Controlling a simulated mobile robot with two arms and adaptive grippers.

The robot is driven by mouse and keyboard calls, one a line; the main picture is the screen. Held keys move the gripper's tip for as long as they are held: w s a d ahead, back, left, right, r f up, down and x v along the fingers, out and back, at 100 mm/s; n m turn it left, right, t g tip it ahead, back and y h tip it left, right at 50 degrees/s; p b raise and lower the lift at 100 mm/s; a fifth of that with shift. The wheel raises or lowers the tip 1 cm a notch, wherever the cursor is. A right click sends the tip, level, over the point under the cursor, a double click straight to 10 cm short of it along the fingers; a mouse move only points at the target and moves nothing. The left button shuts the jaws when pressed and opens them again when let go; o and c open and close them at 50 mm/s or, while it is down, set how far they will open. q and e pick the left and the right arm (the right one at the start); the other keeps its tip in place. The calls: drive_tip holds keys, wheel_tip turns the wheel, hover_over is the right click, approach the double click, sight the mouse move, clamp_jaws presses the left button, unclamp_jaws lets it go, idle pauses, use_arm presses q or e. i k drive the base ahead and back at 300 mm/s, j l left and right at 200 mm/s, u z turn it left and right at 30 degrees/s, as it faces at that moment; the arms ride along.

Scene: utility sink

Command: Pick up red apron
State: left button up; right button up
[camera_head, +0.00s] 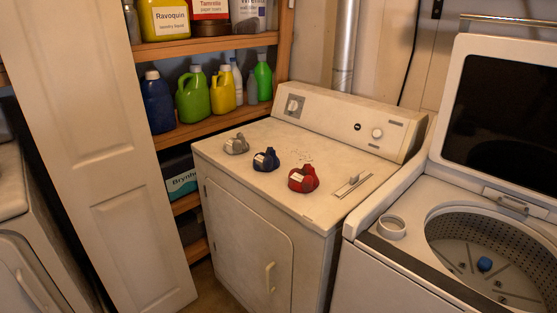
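A small red bundle (304,179) with a white label sits on top of the white dryer (250,185), toward its front right; it looks like folded or bunched cloth, and I take it as the red apron. A dark blue bundle (266,160) of the same shape lies to its left. A grey one (236,144) lies further left. The three stand apart in a slanting row. Neither of my grippers shows in the head view.
An open washer (395,262) with its lid raised stands close at the right. Wooden shelves (215,128) with several bottles stand behind left. A white panel door (95,150) stands at the left. The dryer top around the bundles is mostly clear.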

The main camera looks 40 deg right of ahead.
sight(305, 180)
drive_tip(key=i+z, duration=0.8)
drive_tip(key=i+j+z, duration=0.4)
drive_tip(key=i+z, duration=0.45)
drive_tip(key=z, duration=0.3)
drive_tip(key=i+j+z, duration=0.1)
drive_tip(key=i+z, duration=0.25)
drive_tip(key=k, duration=0.6)
